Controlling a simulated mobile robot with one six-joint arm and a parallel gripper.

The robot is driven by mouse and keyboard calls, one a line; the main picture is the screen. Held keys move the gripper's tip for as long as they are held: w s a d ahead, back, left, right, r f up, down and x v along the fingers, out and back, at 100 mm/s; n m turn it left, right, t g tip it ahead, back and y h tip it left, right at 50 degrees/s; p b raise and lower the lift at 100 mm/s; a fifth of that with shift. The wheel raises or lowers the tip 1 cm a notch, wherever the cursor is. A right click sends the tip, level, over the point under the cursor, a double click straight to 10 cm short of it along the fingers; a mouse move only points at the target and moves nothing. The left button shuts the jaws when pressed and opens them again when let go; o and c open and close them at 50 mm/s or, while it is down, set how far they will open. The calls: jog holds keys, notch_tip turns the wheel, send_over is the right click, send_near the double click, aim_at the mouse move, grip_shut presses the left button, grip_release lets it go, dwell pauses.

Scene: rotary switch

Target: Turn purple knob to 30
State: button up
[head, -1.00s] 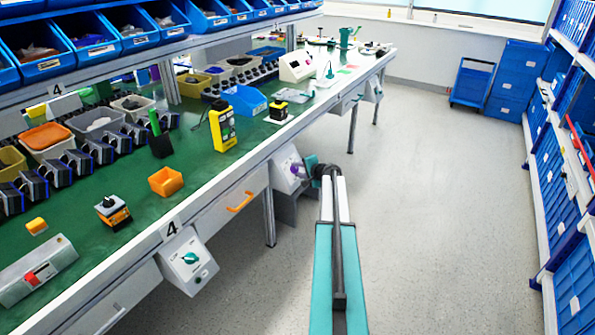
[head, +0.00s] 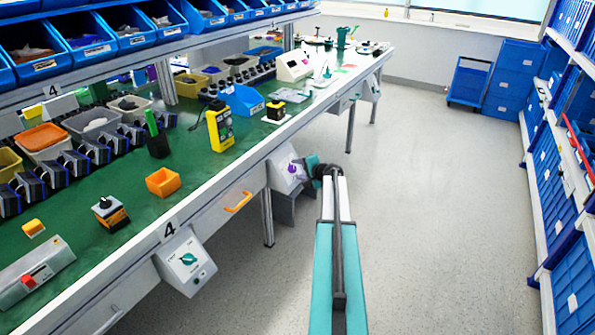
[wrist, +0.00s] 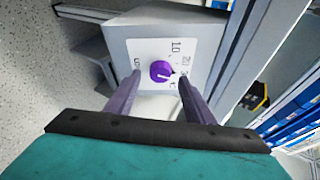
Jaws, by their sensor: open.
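The purple knob (wrist: 161,71) sits on the white face of a grey switch box (wrist: 118,42) in the wrist view. Printed marks surround it: OFF at left, 10 above right, 20 at right and a smaller mark below that, probably 30. The knob's light pointer line appears to aim right and slightly down, near that lower mark; the exact setting is hard to read. My gripper (wrist: 159,80) is open, with one purple finger on each side of the knob and gaps between. In the head view, the knob (head: 293,169) is small, left of my gripper (head: 312,166).
The box hangs under the front edge of a green workbench (head: 110,265). A second box with a teal knob (head: 188,258) hangs nearer. Blue shelving (head: 565,190) stands at right. The floor (head: 430,230) between is clear.

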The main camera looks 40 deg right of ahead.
jog(key=v, duration=1.2)
jog(key=shift+b, duration=0.3)
jog(key=w+a+f+n+g+y+p, duration=0.1)
jog(key=w+a+f+n+y, duration=0.1)
jog(key=a+f, duration=0.6)
jog(key=w+a+f+n+g+y+p, duration=0.15)
jog(key=a+f, duration=0.25)
jog(key=a, duration=0.7)
jog(key=s+a+f+n+g+y, duration=0.1)
jog(key=s+a+f+n+g, duration=0.15)
jog(key=a+f, duration=0.6)
jog(key=s+a+f+n+g+y, duration=0.2)
jog(key=a+f+n+g, duration=0.1)
jog(key=a, duration=1)
jog(key=s+a+f+n+g+h+p, duration=0.15)
jog(key=s+a+f+n+g, duration=0.25)
jog(key=s+a, duration=0.65)
jog(key=s+a+f+n+g+p, duration=0.2)
jog(key=s+a+f+n+g, duration=0.15)
jog(key=s+a, duration=0.65)
jog(key=s+n+g+h, duration=0.2)
jog(key=s+n, duration=0.1)
jog(key=s, duration=0.8)
jog(key=shift+f+h+p, duration=0.15)
jog(key=shift+h+p, duration=0.15)
jog(key=shift+p, duration=0.05)
jog(key=shift+s+a, duration=0.1)
jog(key=shift+a, duration=0.05)
